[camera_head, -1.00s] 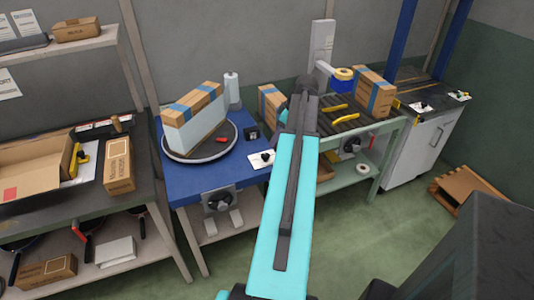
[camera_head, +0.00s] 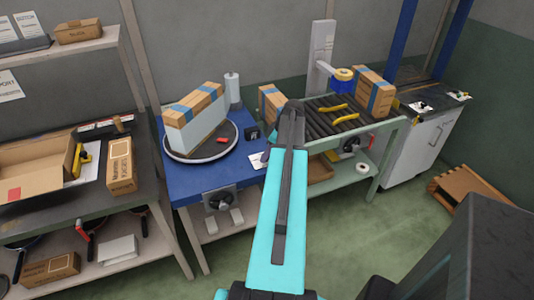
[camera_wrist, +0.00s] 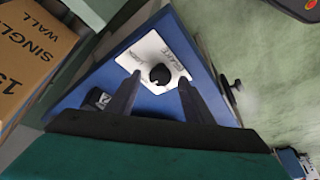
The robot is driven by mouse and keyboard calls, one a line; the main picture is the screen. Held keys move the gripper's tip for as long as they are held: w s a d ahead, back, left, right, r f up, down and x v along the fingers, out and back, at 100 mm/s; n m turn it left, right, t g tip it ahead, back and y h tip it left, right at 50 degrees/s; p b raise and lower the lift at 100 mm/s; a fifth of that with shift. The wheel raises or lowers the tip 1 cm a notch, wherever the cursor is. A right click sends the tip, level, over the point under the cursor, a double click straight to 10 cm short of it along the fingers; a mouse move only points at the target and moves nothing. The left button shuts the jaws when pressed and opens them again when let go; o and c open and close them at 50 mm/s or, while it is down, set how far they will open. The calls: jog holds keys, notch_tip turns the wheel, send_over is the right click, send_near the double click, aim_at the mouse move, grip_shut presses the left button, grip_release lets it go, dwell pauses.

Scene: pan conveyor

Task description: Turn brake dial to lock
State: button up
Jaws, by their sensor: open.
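A black dial knob (camera_wrist: 160,73) sits on a white plate (camera_wrist: 146,50) with dark lettering too blurred to read, on the blue table's corner in the wrist view. My gripper (camera_wrist: 159,80) is open, its two dark fingers on either side of the knob in the picture. I cannot tell whether they touch it or are still above it. In the head view only an edge of the white plate (camera_head: 256,161) shows; my arm hides the knob.
The blue table (camera_head: 184,188) bears a round turntable (camera_head: 176,154) with a wrapped box (camera_head: 197,115) on it. A second black knob (camera_head: 219,200) is on the table's front. A roller conveyor (camera_head: 320,122) with yellow-handled pieces stands right. A cardboard box (camera_wrist: 32,55) is near.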

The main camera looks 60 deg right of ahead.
jog(key=shift+w+f, duration=0.15)
jog(key=shift+f, duration=0.2)
jog(key=c, duration=0.9)
jog(key=shift+a, duration=0.5)
jog(key=shift+c, duration=0.6)
jog(key=shift+d, duration=0.3)
